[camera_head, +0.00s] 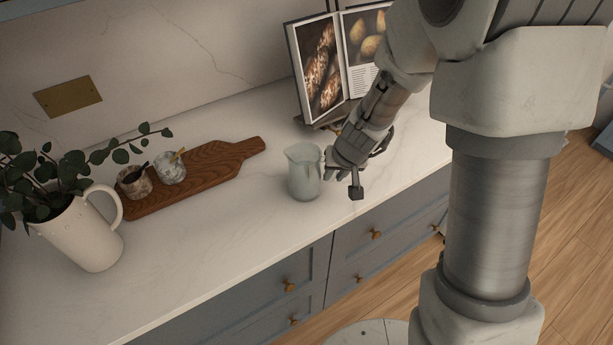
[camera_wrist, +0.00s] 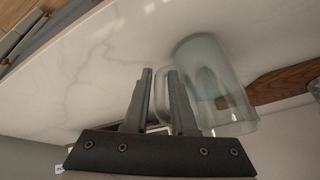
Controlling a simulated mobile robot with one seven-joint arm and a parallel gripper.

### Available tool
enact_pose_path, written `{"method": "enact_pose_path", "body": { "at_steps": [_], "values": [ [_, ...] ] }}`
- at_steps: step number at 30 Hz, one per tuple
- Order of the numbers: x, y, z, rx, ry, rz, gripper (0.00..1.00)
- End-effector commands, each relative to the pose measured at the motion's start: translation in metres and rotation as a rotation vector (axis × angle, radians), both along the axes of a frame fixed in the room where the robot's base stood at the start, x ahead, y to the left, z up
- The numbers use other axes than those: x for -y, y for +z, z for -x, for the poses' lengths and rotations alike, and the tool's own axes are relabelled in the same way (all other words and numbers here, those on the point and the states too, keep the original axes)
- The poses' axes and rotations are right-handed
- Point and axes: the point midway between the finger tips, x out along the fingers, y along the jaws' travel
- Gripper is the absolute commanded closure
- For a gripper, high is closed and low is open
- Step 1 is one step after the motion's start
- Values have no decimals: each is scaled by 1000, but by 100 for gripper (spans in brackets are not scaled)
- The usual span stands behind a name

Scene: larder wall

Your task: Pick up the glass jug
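The glass jug (camera_head: 304,172) is pale, see-through and upright on the white counter, just left of my gripper (camera_head: 341,181) in the head view. In the wrist view the jug (camera_wrist: 215,85) lies right of centre. Its curved handle (camera_wrist: 157,92) shows in the gap between the two fingers of my gripper (camera_wrist: 159,72). The fingers are apart, and the right one overlaps the jug's near edge in the picture. I cannot tell whether either finger touches the handle.
A wooden board (camera_head: 215,165) with two small marbled pots stands left of the jug. A white pitcher of leafy stems (camera_head: 85,230) is farther left. An open cookbook on a stand (camera_head: 325,70) is behind my gripper. The counter (camera_head: 215,250) is clear in front.

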Motion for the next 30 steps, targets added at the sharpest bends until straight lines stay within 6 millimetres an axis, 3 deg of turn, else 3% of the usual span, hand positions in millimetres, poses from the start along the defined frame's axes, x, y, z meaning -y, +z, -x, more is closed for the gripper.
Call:
{"method": "enact_pose_path", "body": {
  "at_steps": [6,10,30],
  "values": [
    [0,0,0,1,0,0,77],
    [0,0,0,1,0,0,100],
    [0,1,0,0,0,-1,100]
  ]
}}
